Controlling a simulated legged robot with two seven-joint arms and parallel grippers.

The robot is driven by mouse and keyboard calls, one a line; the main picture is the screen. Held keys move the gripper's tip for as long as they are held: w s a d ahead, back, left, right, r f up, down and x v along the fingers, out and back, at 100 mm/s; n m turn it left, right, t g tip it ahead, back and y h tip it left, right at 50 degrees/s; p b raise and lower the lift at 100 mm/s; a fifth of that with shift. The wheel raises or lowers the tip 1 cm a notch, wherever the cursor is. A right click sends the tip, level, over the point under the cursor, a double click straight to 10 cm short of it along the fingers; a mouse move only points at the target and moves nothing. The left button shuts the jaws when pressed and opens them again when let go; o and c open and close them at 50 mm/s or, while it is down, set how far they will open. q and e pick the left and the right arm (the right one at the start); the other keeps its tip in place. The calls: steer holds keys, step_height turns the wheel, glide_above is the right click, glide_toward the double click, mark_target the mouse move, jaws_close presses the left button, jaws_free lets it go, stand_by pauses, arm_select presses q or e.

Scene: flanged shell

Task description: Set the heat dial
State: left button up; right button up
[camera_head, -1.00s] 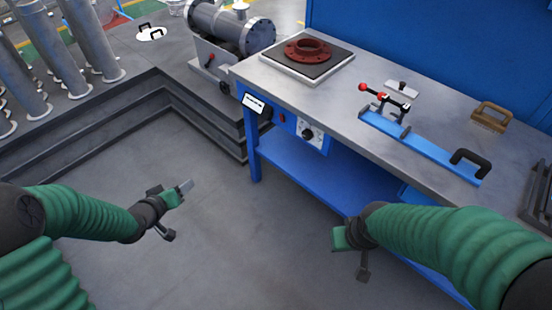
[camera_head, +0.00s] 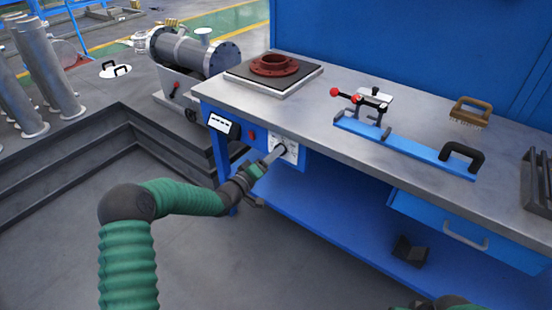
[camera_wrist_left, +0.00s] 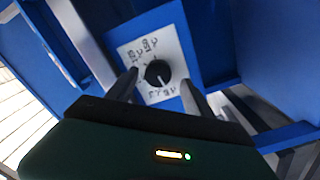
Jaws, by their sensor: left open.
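The heat dial (camera_wrist_left: 157,73) is a round black knob on a white marked plate (camera_wrist_left: 146,47), set in the bench's blue front panel. In the head view the plate (camera_head: 291,151) shows under the bench top, and my gripper partly covers the dial. My left gripper (camera_head: 275,154) reaches the panel from the left, its fingertips close to the dial. In the left wrist view the left gripper (camera_wrist_left: 160,82) is open, with one finger on each side of the dial. I cannot tell whether the fingers touch it. Only a bit of my right arm shows at the bottom edge.
A small display (camera_head: 223,125) and a red button (camera_head: 252,135) sit left of the dial. A red flange (camera_head: 274,65) rests on a dark plate on the bench. A blue clamp rail (camera_head: 405,146) and a brush (camera_head: 470,111) lie farther right.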

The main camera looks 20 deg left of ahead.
arm_select(q)
steer(key=shift+x, duration=1.15)
steer(key=shift+s, duration=0.1)
jaws_close()
